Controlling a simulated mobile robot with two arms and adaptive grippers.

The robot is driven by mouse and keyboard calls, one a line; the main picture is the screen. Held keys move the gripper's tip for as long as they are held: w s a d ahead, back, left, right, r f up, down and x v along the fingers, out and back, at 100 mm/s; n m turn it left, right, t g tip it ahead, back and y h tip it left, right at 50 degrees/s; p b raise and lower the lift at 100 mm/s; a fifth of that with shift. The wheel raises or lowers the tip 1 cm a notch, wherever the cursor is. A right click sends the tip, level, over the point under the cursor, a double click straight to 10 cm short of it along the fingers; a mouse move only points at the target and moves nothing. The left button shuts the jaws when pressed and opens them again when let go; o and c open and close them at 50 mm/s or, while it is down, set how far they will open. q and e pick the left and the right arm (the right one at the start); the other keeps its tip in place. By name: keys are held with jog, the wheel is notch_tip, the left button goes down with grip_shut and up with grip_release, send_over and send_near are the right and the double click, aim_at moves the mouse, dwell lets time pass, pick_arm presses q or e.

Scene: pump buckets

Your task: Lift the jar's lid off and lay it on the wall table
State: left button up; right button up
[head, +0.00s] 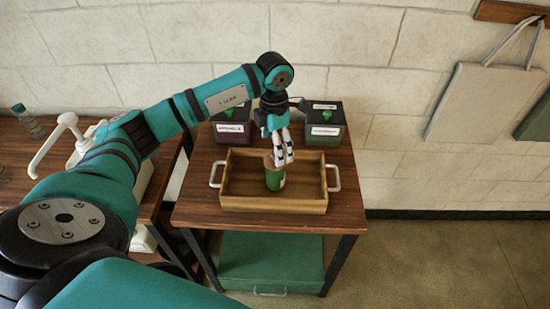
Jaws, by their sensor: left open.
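A green jar (275,181) with a pale label stands upright in a wooden tray (240,203). Its brown lid (268,161) appears to sit on top, partly covered by my fingers. My left gripper (283,161) points down right at the lid, its white-tipped fingers open. I cannot tell whether the fingers touch the lid. The tray stands on a brown wooden table (345,205) against the wall. My right gripper is not in view.
Two dark labelled boxes (231,128) (323,130) with green marks stand behind the tray. A second wooden table (15,150) at left holds a white pump container (140,190) and a bottle (27,123). A green bin (270,258) sits under the tray's table. Bags hang at right.

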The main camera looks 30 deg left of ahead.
aim_at(269, 163)
pick_arm(q)
notch_tip(269, 163, down, 4)
jog(key=shift+f+p, duration=0.1)
jog(key=shift+p, duration=0.9)
jog(key=shift+f, duration=0.55)
jog(key=c, duration=1.1)
jog(key=shift+r, duration=0.1)
